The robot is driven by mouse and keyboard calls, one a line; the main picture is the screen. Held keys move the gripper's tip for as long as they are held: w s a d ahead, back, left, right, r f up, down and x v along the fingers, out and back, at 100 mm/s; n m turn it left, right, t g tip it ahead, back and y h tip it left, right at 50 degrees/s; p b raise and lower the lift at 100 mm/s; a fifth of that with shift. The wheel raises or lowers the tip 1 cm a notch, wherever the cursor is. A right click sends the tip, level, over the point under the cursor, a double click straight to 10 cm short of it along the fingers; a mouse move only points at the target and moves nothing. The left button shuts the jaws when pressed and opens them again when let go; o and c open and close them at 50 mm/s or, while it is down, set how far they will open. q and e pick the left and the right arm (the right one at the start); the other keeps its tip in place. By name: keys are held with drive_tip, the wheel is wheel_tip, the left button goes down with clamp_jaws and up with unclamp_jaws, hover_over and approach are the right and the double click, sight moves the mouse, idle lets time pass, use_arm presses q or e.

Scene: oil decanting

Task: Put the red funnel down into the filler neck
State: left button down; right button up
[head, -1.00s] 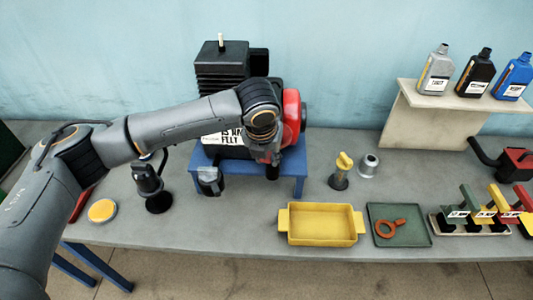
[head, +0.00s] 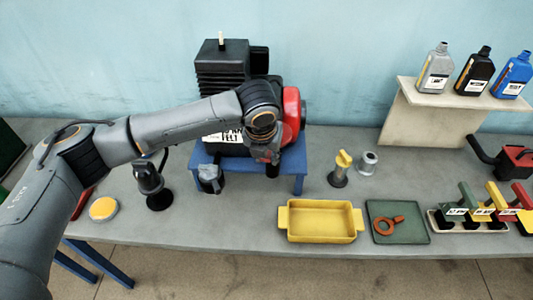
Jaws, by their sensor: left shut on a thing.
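My left gripper (head: 263,146) is in front of the engine (head: 222,70), over the blue stand (head: 291,158), pointing down. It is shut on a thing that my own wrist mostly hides. The red funnel cannot be clearly made out; I take it to be the held thing. A large round red part (head: 293,108) shows just right of my wrist, apparently on the engine. The filler neck is not visible, so I cannot tell whether the funnel touches it. My right gripper is not in view.
A yellow tray (head: 320,239), a green tray (head: 420,232) with an orange ring tool, and a rack of coloured handled things (head: 467,226) line the front right. Several bottles stand on a raised shelf (head: 430,118). A black lamp-like thing (head: 150,182) is left of the stand.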

use_arm(q)
drive_tip(key=shift+f+b, duration=0.35)
drive_tip(key=shift+f, duration=0.75)
drive_tip(key=c, duration=1)
unclamp_jaws()
drive_tip(key=shift+r, duration=0.25)
drive_tip(key=v, duration=1.1)
drive_tip(key=shift+s+r, duration=0.15)
drive_tip(key=shift+r, duration=0.15)
